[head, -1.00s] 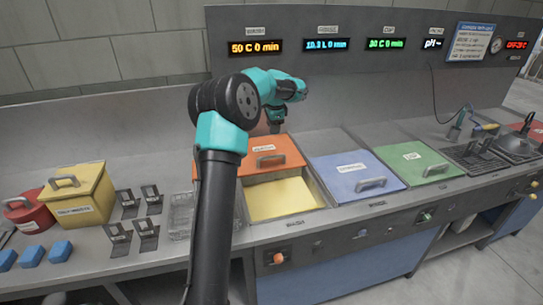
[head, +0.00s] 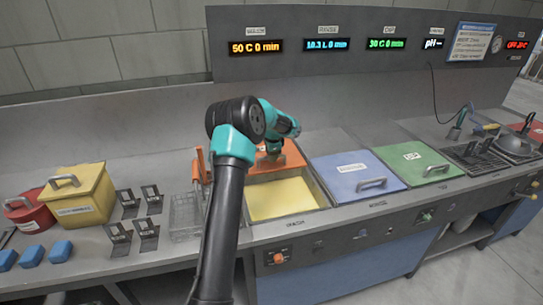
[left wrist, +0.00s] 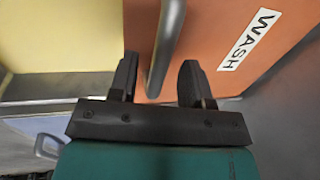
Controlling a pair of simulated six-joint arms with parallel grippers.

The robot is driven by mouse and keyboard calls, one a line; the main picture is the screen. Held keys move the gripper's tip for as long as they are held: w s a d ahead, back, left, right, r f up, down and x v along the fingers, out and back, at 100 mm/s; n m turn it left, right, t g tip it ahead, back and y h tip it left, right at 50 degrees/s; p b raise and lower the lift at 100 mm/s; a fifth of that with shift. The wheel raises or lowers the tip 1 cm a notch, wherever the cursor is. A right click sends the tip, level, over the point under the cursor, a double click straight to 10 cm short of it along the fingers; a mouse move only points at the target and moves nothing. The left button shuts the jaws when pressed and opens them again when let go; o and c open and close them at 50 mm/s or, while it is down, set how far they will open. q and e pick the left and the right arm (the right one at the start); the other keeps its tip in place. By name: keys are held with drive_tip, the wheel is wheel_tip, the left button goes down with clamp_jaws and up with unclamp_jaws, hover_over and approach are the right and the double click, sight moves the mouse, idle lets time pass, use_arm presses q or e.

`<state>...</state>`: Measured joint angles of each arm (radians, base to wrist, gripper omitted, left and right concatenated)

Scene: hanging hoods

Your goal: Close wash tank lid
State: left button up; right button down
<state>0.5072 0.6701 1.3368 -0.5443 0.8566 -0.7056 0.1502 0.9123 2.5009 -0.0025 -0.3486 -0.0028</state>
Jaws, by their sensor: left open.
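The wash tank lid is an orange panel (head: 292,155) in the head view, set back so that the yellow tank interior (head: 280,198) shows in front of it. My arm hides part of the lid. My left gripper (head: 270,158) is over the lid, pointing down. In the left wrist view the orange lid (left wrist: 215,45) carries a WASH label, and its grey bar handle (left wrist: 165,45) runs between the two fingers of my open left gripper (left wrist: 158,80). I cannot tell whether the fingers touch it. My right gripper is not in view.
A blue lid (head: 350,172) and a green lid (head: 415,162) cover the tanks to the right. A wire basket (head: 185,213), dark stands, a yellow box (head: 85,195) and a red pot (head: 28,210) stand to the left. A display panel rises behind.

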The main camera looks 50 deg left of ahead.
use_arm(q)
drive_tip(key=shift+a+f, duration=0.1)
drive_tip(key=shift+f, duration=0.15)
drive_tip(key=shift+c, duration=0.2)
clamp_jaws()
idle(0.3)
